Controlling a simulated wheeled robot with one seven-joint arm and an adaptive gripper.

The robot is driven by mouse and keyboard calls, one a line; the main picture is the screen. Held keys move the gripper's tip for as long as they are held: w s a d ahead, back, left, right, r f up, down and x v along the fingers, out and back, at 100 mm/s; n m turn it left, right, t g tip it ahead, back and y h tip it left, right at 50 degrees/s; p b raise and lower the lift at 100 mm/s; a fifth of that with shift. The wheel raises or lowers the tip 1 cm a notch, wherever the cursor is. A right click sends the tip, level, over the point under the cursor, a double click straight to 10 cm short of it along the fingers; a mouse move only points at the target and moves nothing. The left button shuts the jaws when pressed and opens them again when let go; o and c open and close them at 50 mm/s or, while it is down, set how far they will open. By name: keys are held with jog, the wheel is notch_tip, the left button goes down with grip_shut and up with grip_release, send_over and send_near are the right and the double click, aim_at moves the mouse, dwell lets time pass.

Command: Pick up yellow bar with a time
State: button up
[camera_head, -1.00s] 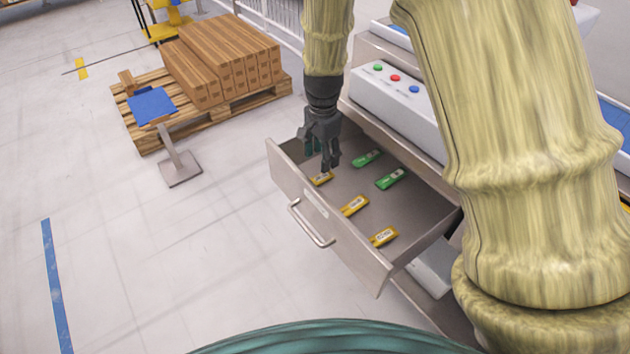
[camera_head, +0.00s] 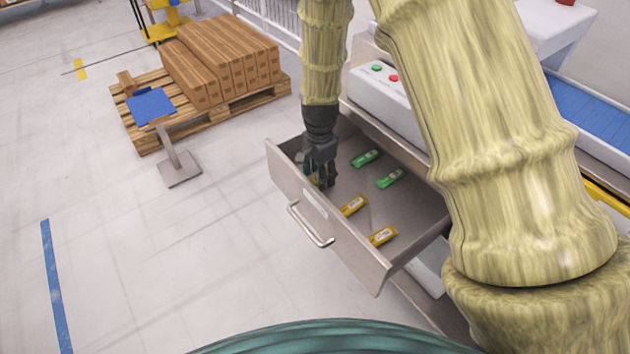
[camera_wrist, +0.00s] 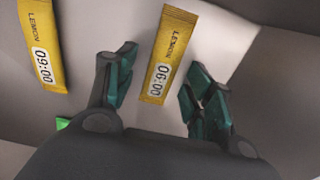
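In the wrist view a yellow bar (camera_wrist: 167,55) marked "LEMON" and a time that looks like 06:00 lies between the two fingers of my open gripper (camera_wrist: 160,92), apart from both. A second yellow bar (camera_wrist: 41,42), marked 09:00, lies to its left. In the head view my gripper (camera_head: 322,181) points down into the open drawer at its left end and mostly hides the bar under it. Two other yellow bars, one in the middle (camera_head: 353,205) and one nearer the front (camera_head: 382,235), lie in the drawer (camera_head: 400,215).
Two green bars, one farther back (camera_head: 366,158) and one closer (camera_head: 390,178), lie in the drawer. The drawer front carries a handle (camera_head: 311,225). A box with coloured buttons (camera_head: 385,95) stands above the drawer. A pallet (camera_head: 150,135) with brown cartons stands at upper left.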

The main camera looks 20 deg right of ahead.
jog(key=c, duration=0.9)
